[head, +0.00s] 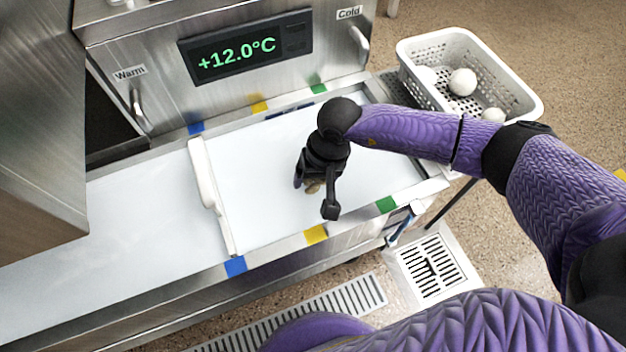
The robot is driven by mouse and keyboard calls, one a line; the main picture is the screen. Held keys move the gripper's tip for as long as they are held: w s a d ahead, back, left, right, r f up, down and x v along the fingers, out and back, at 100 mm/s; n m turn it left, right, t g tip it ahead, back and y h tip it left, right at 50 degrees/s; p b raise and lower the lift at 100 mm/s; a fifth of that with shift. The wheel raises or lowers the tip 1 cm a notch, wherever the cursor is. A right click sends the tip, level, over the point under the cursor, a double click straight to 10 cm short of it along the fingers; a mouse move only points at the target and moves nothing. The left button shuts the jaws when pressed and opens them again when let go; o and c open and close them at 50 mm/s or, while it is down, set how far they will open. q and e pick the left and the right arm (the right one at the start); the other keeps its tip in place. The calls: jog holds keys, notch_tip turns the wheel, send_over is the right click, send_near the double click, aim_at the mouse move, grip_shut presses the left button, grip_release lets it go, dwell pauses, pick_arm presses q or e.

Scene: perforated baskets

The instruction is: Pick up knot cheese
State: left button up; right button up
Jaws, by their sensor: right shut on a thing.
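My right gripper (316,197) points down over the white tray surface in the middle of the metal counter. It is shut on a small tan thing, most likely the knot cheese (313,187), which shows only in part between and behind the black fingers. The rest of it is hidden by the gripper, so I cannot tell whether it touches the surface. My left gripper is not in view.
A white perforated basket (468,80) with several white balls stands at the upper right. A white-handled divider (208,190) crosses the counter left of the gripper. A steel unit with a temperature display (247,47) stands behind. The white surface around the gripper is clear.

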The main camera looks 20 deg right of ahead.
jog(key=shift+r, duration=0.15)
jog(key=p+v, duration=0.2)
jog(key=v, duration=0.1)
jog(key=a+p+v, duration=0.1)
jog(key=p+v, duration=0.1)
jog(key=v, duration=0.1)
jog(key=a+p+v, duration=0.1)
jog(key=v, duration=0.2)
jog(key=shift+w+r+p, duration=0.2)
jog(key=shift+r+p, duration=0.2)
jog(key=shift+r, duration=0.2)
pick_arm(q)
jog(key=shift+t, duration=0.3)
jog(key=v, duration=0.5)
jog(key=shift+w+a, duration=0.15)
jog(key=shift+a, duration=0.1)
pick_arm(e)
jog(key=shift+f, duration=0.15)
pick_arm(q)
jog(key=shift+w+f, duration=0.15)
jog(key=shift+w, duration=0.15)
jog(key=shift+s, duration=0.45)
